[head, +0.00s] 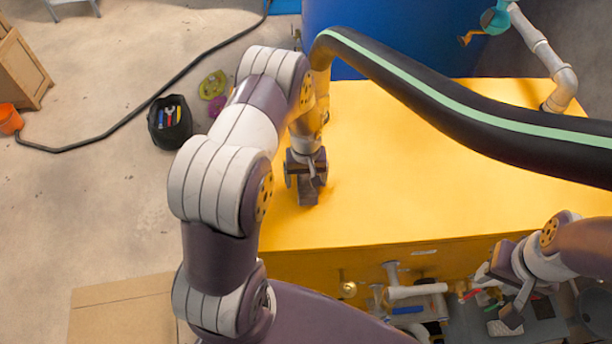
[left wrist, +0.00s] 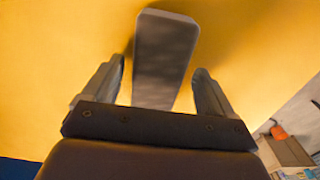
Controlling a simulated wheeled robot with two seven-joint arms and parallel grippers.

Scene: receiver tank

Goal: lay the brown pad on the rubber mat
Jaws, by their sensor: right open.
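My left gripper (head: 306,180) is low over the yellow tank top (head: 400,190). In the left wrist view a grey-brown slab (left wrist: 165,55) stands between and beyond the fingers of my left gripper (left wrist: 160,75). A gap shows at the slab's left side; whether the fingers grip it is unclear. It may be the brown pad, but I cannot tell for sure. My right gripper (head: 508,290) is open beside the tank's front side, above a cluttered area. I cannot make out the rubber mat for certain.
A thick black hose with a green stripe (head: 450,100) arches over the tank top. Pipes and valves (head: 410,291) line the tank's front. A black tool bag (head: 169,121) and cardboard (head: 120,310) are on the floor. The tank top's middle is clear.

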